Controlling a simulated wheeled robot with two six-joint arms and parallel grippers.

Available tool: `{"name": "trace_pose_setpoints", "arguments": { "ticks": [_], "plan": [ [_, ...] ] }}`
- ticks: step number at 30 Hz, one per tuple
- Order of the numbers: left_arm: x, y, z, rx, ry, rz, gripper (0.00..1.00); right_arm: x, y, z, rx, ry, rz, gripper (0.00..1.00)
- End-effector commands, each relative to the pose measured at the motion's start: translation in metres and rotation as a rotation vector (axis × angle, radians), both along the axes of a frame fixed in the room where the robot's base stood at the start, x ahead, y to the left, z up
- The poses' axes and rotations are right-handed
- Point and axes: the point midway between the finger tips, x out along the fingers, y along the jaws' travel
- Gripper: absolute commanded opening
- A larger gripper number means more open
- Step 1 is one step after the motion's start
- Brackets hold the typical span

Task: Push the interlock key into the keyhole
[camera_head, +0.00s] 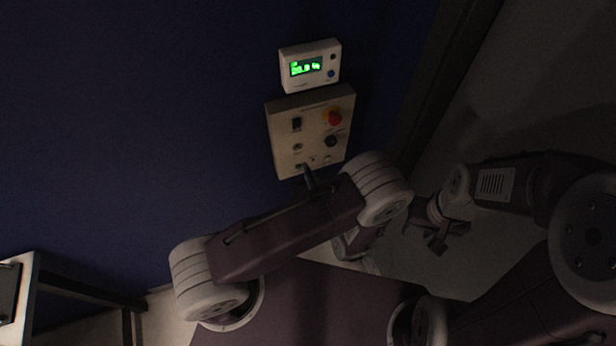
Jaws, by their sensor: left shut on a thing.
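The control panel (284,146) is a beige box on the dark blue wall, with a red knob on a yellow base, a black switch and several small fittings. My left gripper (308,178) shows only as a dark tip at the panel's lower edge, above my forearm, which hides the rest. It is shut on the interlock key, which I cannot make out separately. The keyhole cannot be told clearly among the low fittings, and whether the key touches it cannot be seen. My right gripper (437,243) hangs away from the panel, at right; its jaw opening is unclear.
A white display box (288,75) with green digits is mounted just above the panel. A dark frame edge (428,75) runs down the wall's right side. A dark-legged stand with a pale top (27,290) is at lower left. The wall left of the panel is clear.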

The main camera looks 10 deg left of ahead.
Motion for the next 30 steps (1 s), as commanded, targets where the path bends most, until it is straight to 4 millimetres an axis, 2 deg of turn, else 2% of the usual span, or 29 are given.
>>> {"name": "trace_pose_setpoints", "arguments": {
  "ticks": [11, 24, 30],
  "plan": [
    [0.001, 0.001, -0.002, -0.001, -0.001, 0.000, 0.00, 0.000, 0.000, -0.004, 0.000, 0.000, 0.000, 0.36],
    [0.039, 0.027, -0.002, -0.001, -0.001, 0.003, 0.00, 0.000, 0.000, -0.011, 0.000, 0.000, 0.000, 0.36],
    [0.048, 0.032, -0.001, -0.001, -0.002, 0.002, 0.00, 0.000, 0.000, -0.012, 0.000, 0.000, 0.000, 0.36]
  ]
}}
